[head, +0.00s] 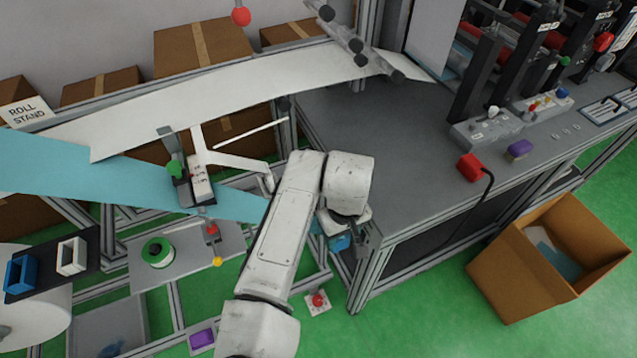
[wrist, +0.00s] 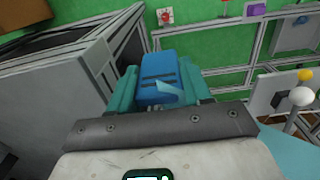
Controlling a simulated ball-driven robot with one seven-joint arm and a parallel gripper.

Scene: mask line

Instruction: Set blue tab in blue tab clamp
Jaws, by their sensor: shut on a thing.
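My gripper (wrist: 162,84) has teal fingers, shut on the sides of a blue block with dark slots, the blue tab (wrist: 158,68). A pale blue flap shows on its near face. In the head view the blue tab (head: 340,243) shows low beside the grey bench's near corner, partly hidden by my arm and wrist. A blue square frame (head: 20,273), which looks like the blue tab clamp, stands on a dark plate at the far left, well away from my gripper. A similar white frame (head: 71,256) stands beside it.
A pale blue web (head: 90,180) and a white web (head: 240,95) stretch across the left. A lever fixture (head: 198,182) and a green-ringed roll (head: 157,253) stand between my arm and the frames. The grey bench (head: 350,130) and a cardboard box (head: 500,275) lie right.

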